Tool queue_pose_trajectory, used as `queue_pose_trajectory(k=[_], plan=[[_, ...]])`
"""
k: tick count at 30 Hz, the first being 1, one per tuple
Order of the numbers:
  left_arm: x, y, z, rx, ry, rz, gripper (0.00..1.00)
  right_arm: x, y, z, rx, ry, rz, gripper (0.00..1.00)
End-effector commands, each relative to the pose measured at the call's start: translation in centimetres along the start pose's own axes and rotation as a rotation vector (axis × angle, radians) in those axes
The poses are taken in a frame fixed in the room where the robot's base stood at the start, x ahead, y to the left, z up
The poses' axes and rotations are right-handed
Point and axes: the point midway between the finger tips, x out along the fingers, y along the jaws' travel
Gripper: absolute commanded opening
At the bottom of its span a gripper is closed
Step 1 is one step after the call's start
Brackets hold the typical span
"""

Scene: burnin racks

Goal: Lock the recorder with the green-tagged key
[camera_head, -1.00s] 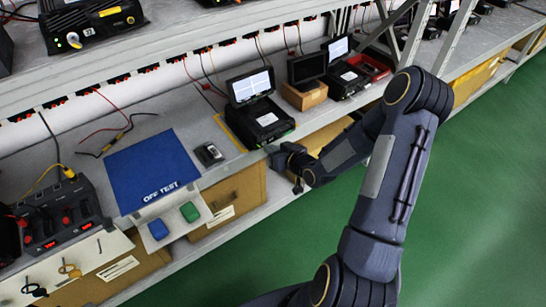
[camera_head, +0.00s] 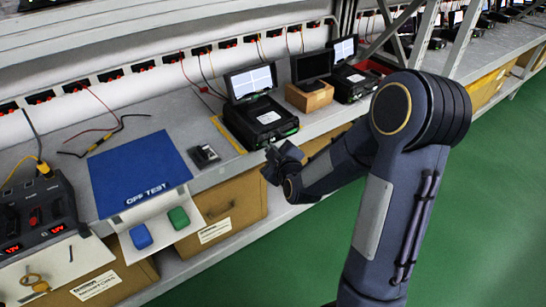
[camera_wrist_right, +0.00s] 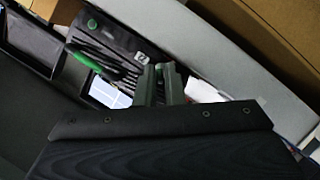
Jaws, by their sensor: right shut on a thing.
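The recorder (camera_head: 260,120) is a black case with its lid raised and a lit screen, near the shelf's front edge. My right gripper (camera_head: 272,162) is at its front in the head view; its fingertips are small and dark there. In the right wrist view, the two grey fingers (camera_wrist_right: 161,84) are close together in front of the black recorder (camera_wrist_right: 122,38). The key itself is mostly hidden at the fingers. I cannot tell whether it touches the recorder. My left gripper is out of view.
A blue mat (camera_head: 140,172) lies left of the recorder, with a small dark device (camera_head: 204,155) between them. Blue (camera_head: 141,236) and green (camera_head: 178,218) blocks sit on a white ledge. A brown box (camera_head: 309,97) and other recorders stand to the right.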

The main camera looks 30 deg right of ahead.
Motion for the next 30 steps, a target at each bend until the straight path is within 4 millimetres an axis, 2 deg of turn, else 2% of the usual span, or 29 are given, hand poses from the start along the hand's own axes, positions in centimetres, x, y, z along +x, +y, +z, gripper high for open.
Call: queue_pose_trajectory(k=[9,25,26,29,30], plan=[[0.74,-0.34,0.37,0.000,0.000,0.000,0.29,0.01,-0.14,0.00,-0.103,0.001,0.042,0.00],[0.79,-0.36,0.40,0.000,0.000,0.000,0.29,0.01,-0.14,-0.08,-0.121,0.003,0.048,0.00],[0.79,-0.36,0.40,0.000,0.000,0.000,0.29,0.01,-0.14,-0.08,-0.121,0.003,0.048,0.13],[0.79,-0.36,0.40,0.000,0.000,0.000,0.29,0.01,-0.13,-0.07,-0.121,0.002,0.048,0.26],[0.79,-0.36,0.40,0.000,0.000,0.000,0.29,0.01,-0.13,-0.06,-0.121,0.002,0.048,0.26]])
